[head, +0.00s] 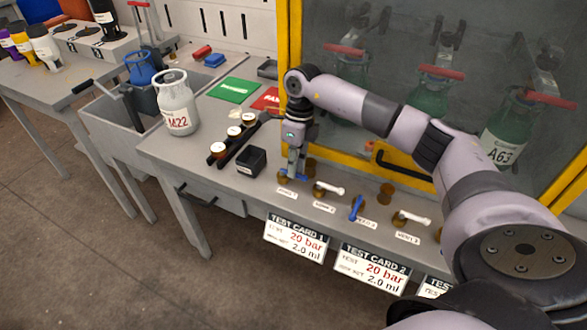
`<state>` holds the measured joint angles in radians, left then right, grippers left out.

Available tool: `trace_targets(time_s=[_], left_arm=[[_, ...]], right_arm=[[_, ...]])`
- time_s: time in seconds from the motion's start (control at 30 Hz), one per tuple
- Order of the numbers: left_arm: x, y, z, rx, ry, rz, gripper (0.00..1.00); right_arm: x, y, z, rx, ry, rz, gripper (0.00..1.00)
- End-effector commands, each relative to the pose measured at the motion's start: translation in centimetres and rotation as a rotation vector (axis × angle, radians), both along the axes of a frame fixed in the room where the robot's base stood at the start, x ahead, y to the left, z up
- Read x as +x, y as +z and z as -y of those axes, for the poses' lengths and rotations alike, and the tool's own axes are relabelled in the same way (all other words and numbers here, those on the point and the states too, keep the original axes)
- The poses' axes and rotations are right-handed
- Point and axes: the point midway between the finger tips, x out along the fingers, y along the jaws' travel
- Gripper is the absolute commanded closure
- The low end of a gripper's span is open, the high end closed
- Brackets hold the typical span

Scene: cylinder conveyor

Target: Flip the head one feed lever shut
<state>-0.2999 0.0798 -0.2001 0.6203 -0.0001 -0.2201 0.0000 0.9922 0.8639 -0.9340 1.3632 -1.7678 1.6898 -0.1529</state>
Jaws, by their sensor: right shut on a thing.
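My right arm comes in from the right, and its gripper (292,172) points down at the leftmost valve on the grey bench's front strip. The gripper is shut on the head one feed lever (303,178), a blue lever whose end just shows beside the fingers. The fingers hide most of this lever, so I cannot tell its exact angle. A brass valve body (284,179) shows at the fingertips. My left gripper is not in view.
A white-handled vent lever (330,189), another blue lever (357,207) and a second white lever (412,219) stand to the right. A black box (251,162) sits left of the gripper. The yellow-framed glass cabinet (350,155) stands close behind. Test cards (296,237) hang in front.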

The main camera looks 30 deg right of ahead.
Motion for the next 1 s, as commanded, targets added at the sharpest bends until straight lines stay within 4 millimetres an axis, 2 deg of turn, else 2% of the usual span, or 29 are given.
trace_targets(time_s=[0.2,0.23,0.5,0.83,1.0], left_arm=[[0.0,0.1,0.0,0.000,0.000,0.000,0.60],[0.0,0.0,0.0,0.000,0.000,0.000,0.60],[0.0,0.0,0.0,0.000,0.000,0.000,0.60],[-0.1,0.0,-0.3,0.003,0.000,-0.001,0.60],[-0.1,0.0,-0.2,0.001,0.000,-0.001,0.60]], right_arm=[[0.0,0.1,0.0,-0.001,0.003,0.002,1.00],[0.0,0.1,0.0,-0.001,0.003,0.002,0.87],[0.0,0.1,0.0,0.000,0.000,0.001,0.69],[0.0,0.3,0.0,-0.001,0.000,0.002,0.69],[0.1,2.5,0.1,0.000,0.000,0.005,0.69]])
